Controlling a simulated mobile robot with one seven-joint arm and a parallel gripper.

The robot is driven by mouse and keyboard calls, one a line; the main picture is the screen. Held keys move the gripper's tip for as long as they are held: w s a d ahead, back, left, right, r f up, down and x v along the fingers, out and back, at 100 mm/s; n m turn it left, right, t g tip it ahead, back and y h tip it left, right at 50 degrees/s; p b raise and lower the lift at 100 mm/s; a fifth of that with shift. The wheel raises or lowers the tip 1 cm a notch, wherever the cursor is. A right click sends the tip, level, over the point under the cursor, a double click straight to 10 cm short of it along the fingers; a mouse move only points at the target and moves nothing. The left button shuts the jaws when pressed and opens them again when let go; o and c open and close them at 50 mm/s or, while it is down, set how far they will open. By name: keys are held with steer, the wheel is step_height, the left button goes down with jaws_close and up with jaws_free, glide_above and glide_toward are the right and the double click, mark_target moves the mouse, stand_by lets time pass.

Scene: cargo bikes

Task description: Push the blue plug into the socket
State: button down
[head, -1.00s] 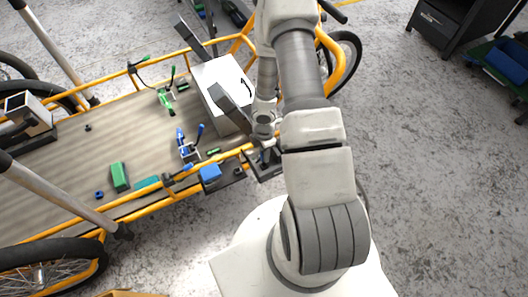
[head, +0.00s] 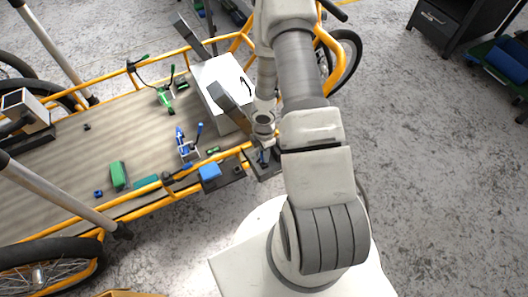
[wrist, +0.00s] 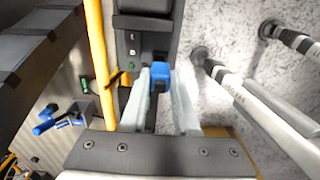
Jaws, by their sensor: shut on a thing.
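The blue plug (wrist: 160,78) sits between the two pale fingers of my gripper (wrist: 160,90) in the wrist view. The fingers are shut on it. In the head view, the plug shows as a small blue spot (head: 264,156) at the end of my arm, by the front corner of the bike's cargo bed. A dark grey panel (wrist: 131,75) with small marks and a green light lies just beyond the plug. The socket is not clearly visible, and I cannot tell whether the plug touches it.
An orange frame rail (wrist: 98,60) runs beside the panel. Blue and green tools lie on the bed.

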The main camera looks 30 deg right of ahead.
steer(key=shift+f+b, duration=1.35)
steer(key=shift+f, duration=0.2)
steer(key=c, duration=0.6)
jaws_free()
steer(key=shift+r, duration=0.15)
step_height(320, 180, up, 17)
steer(key=p, duration=1)
steer(key=shift+r, duration=0.15)
